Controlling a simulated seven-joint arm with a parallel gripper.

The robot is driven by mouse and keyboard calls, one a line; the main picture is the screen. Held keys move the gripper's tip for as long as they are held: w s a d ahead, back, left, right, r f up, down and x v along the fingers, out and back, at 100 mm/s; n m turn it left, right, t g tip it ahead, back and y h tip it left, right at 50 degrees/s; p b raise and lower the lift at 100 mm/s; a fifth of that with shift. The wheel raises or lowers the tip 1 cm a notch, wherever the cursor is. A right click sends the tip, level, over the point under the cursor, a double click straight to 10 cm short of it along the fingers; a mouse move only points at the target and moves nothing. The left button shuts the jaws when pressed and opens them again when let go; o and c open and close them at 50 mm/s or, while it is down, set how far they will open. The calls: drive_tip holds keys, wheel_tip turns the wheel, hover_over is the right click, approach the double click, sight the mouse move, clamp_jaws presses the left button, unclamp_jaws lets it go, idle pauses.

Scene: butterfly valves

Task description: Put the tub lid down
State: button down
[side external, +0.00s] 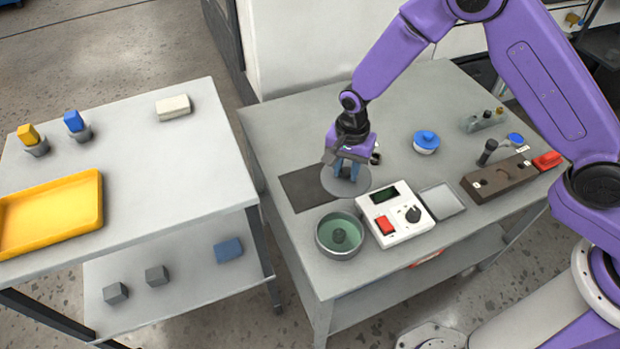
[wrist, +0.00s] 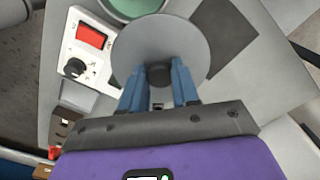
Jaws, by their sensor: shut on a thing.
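The tub lid (side external: 334,188) is a round grey disc with a dark knob in the middle. It also shows in the wrist view (wrist: 160,38), where the knob sits between my fingertips. My gripper (side external: 347,173) is shut on the lid's knob from above. The lid is beside the open tub (side external: 338,252) and partly over a dark mat (side external: 302,190). The tub is round and grey, with greenish contents and a dark piece in its middle. I cannot tell whether the lid touches the mat.
A white control box (side external: 395,213) with a red switch and black knob stands right of the tub. A small grey tray (side external: 441,201), a dark block (side external: 497,178) and a blue-topped jar (side external: 426,142) are further right. A second table with a yellow tray (side external: 50,213) stands left, across a gap.

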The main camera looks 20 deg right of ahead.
sight(310, 187)
drive_tip(key=w+a+f, duration=0.1)
drive_tip(key=w+a, duration=0.1)
drive_tip(key=w, duration=0.1)
drive_tip(key=w+f, duration=0.1)
drive_tip(key=w, duration=0.1)
drive_tip(key=shift+w+a+f, duration=0.1)
drive_tip(key=shift+a+f, duration=0.25)
drive_tip(key=shift+a, duration=0.05)
drive_tip(key=w+f, duration=0.1)
drive_tip(key=a+f, duration=0.1)
drive_tip(key=w+f, duration=0.1)
drive_tip(key=f, duration=0.1)
drive_tip(key=shift+w+a, duration=0.25)
drive_tip(key=shift+w, duration=0.1)
drive_tip(key=shift+w+a+f, duration=0.35)
drive_tip(key=shift+w+f, duration=0.25)
drive_tip(key=shift+f, duration=0.2)
drive_tip(key=shift+w+f, duration=0.1)
drive_tip(key=shift+f, duration=1.45)
drive_tip(key=shift+f, duration=0.1)
drive_tip(key=c, duration=0.8)
unclamp_jaws()
wheel_tip(310, 187, up, 12)
drive_tip(key=shift+r, duration=0.1)
